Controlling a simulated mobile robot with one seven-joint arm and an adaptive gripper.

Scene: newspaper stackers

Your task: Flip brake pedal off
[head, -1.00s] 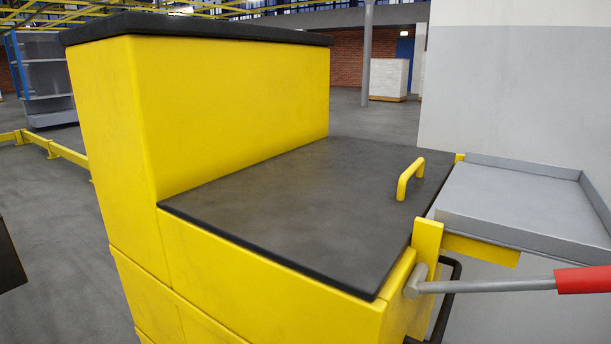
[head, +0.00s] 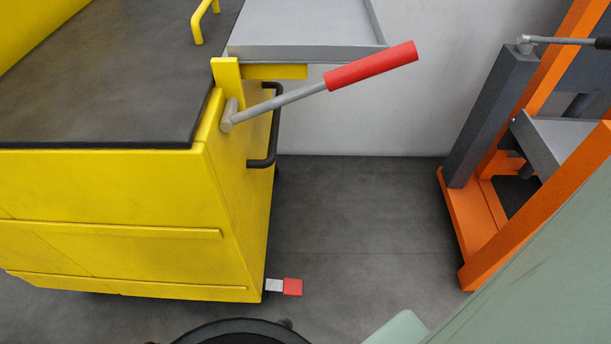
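The brake pedal (head: 292,287) is a small red pad on a short light-grey stem. It sticks out to the right from the bottom corner of the yellow cart (head: 235,180), close to the floor. A lever with a red grip (head: 370,65) and grey rod is mounted at the cart's upper right corner and slants up to the right. My gripper is not clearly visible; a dark rounded shape and pale green parts at the bottom edge are seen only in part.
An orange and dark-grey frame (head: 485,230) with a grey shelf stands at the right. A grey tray (head: 300,52) juts from the cart's top. A black handle (head: 275,130) sits on its side. Grey floor (head: 360,220) is clear between cart and frame.

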